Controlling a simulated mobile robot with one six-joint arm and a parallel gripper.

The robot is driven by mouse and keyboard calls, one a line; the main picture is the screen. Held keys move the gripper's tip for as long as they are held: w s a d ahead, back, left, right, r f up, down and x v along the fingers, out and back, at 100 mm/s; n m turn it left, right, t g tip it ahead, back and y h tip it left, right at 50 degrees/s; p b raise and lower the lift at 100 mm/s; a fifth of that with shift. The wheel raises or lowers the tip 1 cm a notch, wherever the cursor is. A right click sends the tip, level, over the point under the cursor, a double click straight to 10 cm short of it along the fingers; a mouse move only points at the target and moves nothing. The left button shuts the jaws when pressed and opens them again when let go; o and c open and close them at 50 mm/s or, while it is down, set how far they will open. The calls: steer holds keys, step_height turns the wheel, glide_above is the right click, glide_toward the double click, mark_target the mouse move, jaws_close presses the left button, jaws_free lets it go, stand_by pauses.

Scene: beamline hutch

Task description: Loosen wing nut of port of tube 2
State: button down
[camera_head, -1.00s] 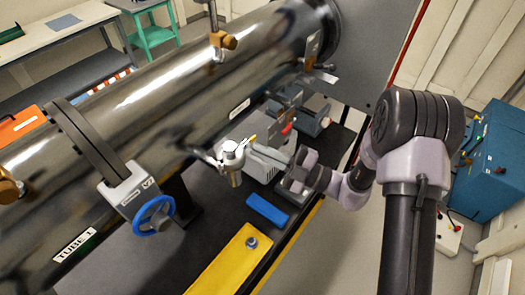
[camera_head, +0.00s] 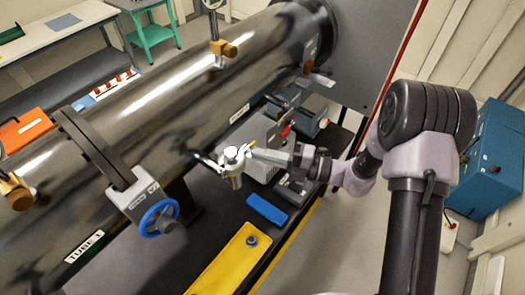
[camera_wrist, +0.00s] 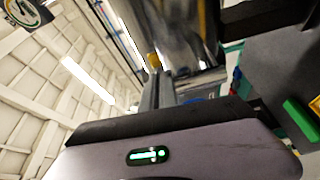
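A silver metal port fitting (camera_head: 233,165) with a round cap stands out from the side of the long dark steel tube (camera_head: 185,90). A small yellow piece (camera_head: 252,143), perhaps the wing nut, shows at its right side. A white label (camera_head: 240,113) above is too small to read. My gripper (camera_head: 262,155) comes from the right, with its fingertips close beside the fitting; I cannot tell whether they touch. In the wrist view, the fingers (camera_wrist: 160,90) look close together, pointing at a small yellow piece (camera_wrist: 153,61). The gap between them is unclear.
A label reading TUBE 1 (camera_head: 84,246) is on the tube's near part, beside a blue handwheel (camera_head: 159,218). A blue block (camera_head: 267,208) and a yellow plate (camera_head: 228,265) lie on the black bench below. Grey instruments (camera_head: 255,135) stand behind my gripper.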

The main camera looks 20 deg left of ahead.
steer(key=shift+s+a+r+n+t+h+b, duration=0.2)
steer(key=shift+n+t+h+b, duration=0.7)
steer(key=shift+n, duration=1.35)
steer(key=shift+s+d+r+n+t+h+b, duration=0.2)
steer(key=shift+n+t+h+b, duration=0.7)
steer(key=shift+n, duration=1.4)
steer(key=shift+s+a+r+n+t+h+b, duration=0.1)
steer(key=shift+a+r+n+t+h+b, duration=0.3)
steer(key=shift+n+h+b, duration=1.35)
steer(key=shift+w+d+n+y, duration=0.1)
steer(key=shift+d+n+y, duration=0.1)
steer(key=shift+n+y, duration=0.45)
steer(key=c, duration=1.6)
jaws_free()
steer(key=shift+c, duration=0.2)
steer(key=shift+f, duration=0.15)
steer(key=shift+p, duration=0.35)
